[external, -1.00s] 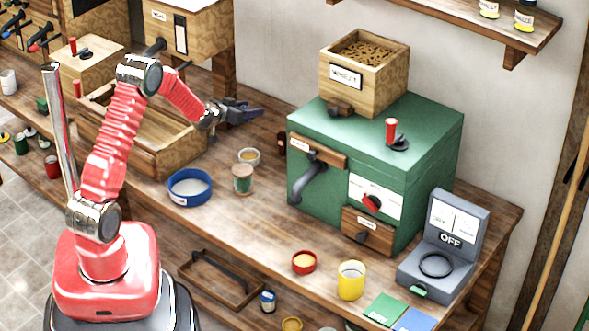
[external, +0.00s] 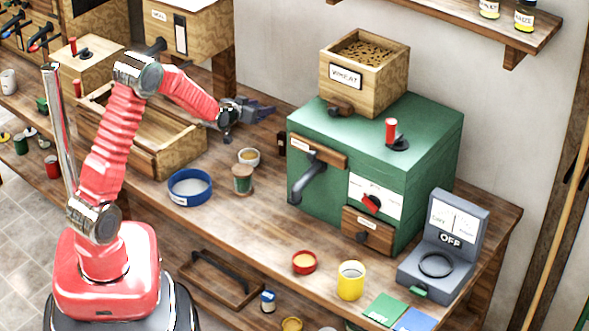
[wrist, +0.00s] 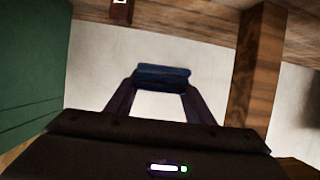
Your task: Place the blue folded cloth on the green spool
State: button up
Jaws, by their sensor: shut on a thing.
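My gripper (external: 258,111) is shut on the blue folded cloth (wrist: 162,76), which shows as a dark blue bundle between the fingertips in the wrist view. In the external view the gripper is in the air above the bench, left of the green mill, and the cloth is hard to tell from the dark fingers. The green spool (external: 242,181), with brownish ends and a green middle, stands upright on the bench, below and slightly left of the gripper. Nothing shows on top of it.
A wooden trough (external: 168,150) lies to the left. Bench between spool and red tin (external: 304,262) is clear.

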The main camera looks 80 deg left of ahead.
jog(key=d+r+n+g+y, duration=0.15)
jog(key=d+r, duration=0.25)
jog(key=d, duration=0.5)
jog(key=n+g, duration=0.2)
send_over(244, 166)
jog(key=shift+f+y, duration=0.25)
jog(key=shift+y, duration=0.1)
jog(key=shift+f, duration=2.9)
jog(key=shift+f, duration=2.1)
